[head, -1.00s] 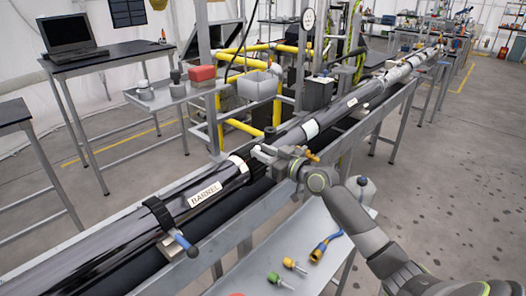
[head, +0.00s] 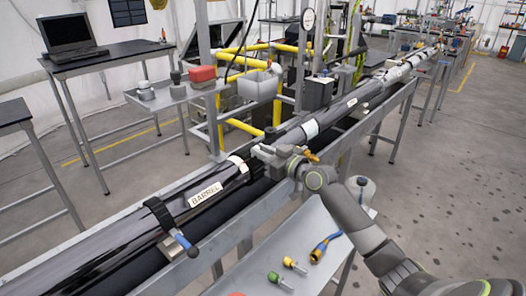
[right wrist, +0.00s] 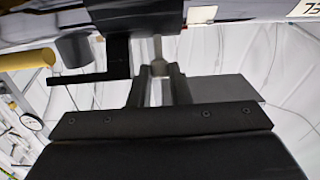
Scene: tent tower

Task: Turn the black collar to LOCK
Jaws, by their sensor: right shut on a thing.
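The long dark barrel tube, with its white "BARREL" label (head: 206,195), runs diagonally through the head view. The black collar (head: 257,165) is around the tube just past a white band (head: 239,166), partly hidden by my right gripper (head: 263,153). In the right wrist view, my right gripper (right wrist: 157,76) has its two fingers closed on a small grey peg (right wrist: 158,64) below the tube, next to a black block (right wrist: 117,56). The peg seems to belong to the collar. I cannot read any lock marking. My left gripper is not in view.
A black clamp with a blue handle (head: 183,243) is on the tube nearer me. A grey side tray (head: 262,262) holds yellow and green fittings (head: 291,264) and a blue-yellow connector (head: 322,247). Yellow pipe framing (head: 277,112) stands behind the tube. The floor at right is clear.

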